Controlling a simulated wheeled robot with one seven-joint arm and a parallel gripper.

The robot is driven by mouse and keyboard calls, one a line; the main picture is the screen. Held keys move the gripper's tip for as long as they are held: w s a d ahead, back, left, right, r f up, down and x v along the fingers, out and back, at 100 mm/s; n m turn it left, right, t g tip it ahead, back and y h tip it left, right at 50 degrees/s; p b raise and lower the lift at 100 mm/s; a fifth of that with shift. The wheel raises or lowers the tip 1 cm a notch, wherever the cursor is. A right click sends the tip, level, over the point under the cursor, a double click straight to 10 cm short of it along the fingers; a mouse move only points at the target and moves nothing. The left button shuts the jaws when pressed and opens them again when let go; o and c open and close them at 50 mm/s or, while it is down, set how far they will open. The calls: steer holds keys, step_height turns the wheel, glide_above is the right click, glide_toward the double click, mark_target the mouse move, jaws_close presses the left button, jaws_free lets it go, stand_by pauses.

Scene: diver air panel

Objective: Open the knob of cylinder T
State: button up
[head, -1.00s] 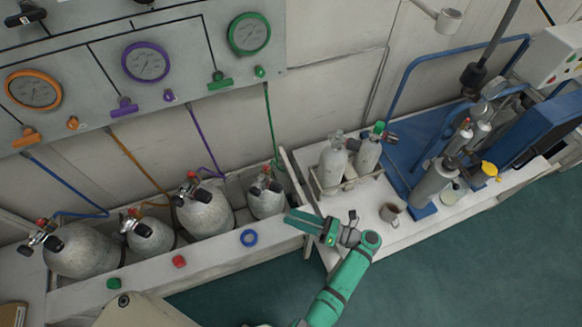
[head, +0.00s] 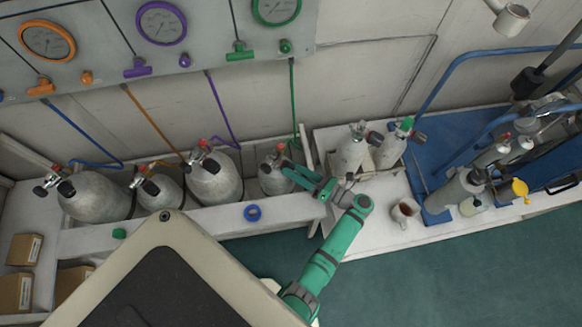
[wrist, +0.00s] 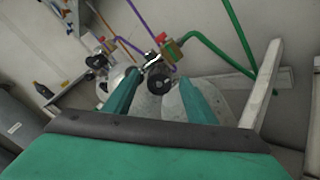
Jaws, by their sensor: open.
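No letter is readable on any cylinder, so I cannot tell which one is T. My gripper (head: 292,172) is open at the rightmost grey cylinder (head: 270,182) of the wall rack, the one by the green hose. In the wrist view, my two green fingers (wrist: 160,98) stand on either side of a round black knob (wrist: 158,83) on its valve. I cannot tell whether they touch it. A red and green fitting (wrist: 173,49) sits just beyond the knob. Three more cylinders stand to the left, including a large one (head: 214,178) with a red-topped valve.
A gauge panel (head: 100,50) hangs above the rack, with hoses running down. Two bottles (head: 350,155) and a mug (head: 404,210) stand on the right bench.

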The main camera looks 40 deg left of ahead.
steer(key=shift+s+a, duration=0.1)
steer(key=shift+a, duration=0.85)
steer(key=c, duration=1)
steer(key=shift+c, duration=0.2)
